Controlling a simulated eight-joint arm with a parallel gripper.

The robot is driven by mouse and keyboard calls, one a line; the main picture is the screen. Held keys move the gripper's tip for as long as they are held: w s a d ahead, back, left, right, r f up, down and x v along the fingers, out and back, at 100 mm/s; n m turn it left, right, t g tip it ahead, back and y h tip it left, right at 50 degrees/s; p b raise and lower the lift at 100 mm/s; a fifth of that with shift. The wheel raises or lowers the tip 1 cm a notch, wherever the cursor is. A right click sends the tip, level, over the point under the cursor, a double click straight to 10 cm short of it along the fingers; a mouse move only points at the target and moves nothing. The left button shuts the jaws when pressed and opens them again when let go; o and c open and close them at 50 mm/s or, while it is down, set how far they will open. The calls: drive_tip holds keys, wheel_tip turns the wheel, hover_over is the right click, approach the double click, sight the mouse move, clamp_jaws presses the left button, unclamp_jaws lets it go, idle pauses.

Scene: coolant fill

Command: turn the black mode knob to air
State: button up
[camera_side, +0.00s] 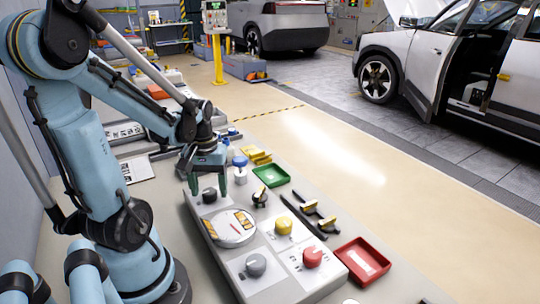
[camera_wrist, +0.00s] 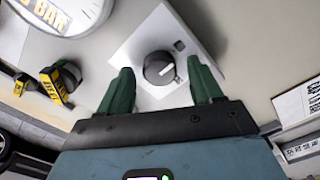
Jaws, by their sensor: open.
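The black mode knob (camera_side: 209,194) sits at the far end of the grey panel (camera_side: 222,286). Labels for the knob's positions are not readable. My gripper (camera_side: 207,184) is just above the knob. In the wrist view its green fingers (camera_wrist: 160,68) are apart, one on each side of the knob, with gaps to it. I cannot tell how far down they reach.
The panel also carries a round gauge (camera_side: 232,239), a yellow knob (camera_side: 283,226), a red knob (camera_side: 312,257), a grey knob (camera_side: 256,265) and a black lever valve (camera_side: 260,196). A green tray (camera_side: 271,175) and a red tray (camera_side: 362,262) lie to the right.

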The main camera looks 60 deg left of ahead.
sight(210, 191)
wheel_tip(210, 191, up, 12)
idle(0.7)
drive_tip(key=shift+f, duration=0.1)
drive_tip(key=w+d+f+m+t, duration=0.1)
drive_tip(key=w+d+m+t, duration=0.1)
drive_tip(key=d, duration=0.4)
drive_tip(key=w+d+f+m+t, duration=0.1)
drive_tip(key=w+d+m+t, duration=0.1)
drive_tip(key=w+d+m, duration=0.2)
drive_tip(key=w+d+f+m+t, duration=0.1)
drive_tip(key=w+d+m+t, duration=0.2)
drive_tip(key=d+m, duration=0.2)
drive_tip(key=shift+w+d+f, duration=0.1)
drive_tip(key=shift+d+f, duration=0.05)
drive_tip(key=shift+d, duration=0.5)
drive_tip(key=shift+w+d+f, duration=0.1)
drive_tip(key=shift+d+f, duration=0.05)
drive_tip(key=shift+d, duration=0.5)
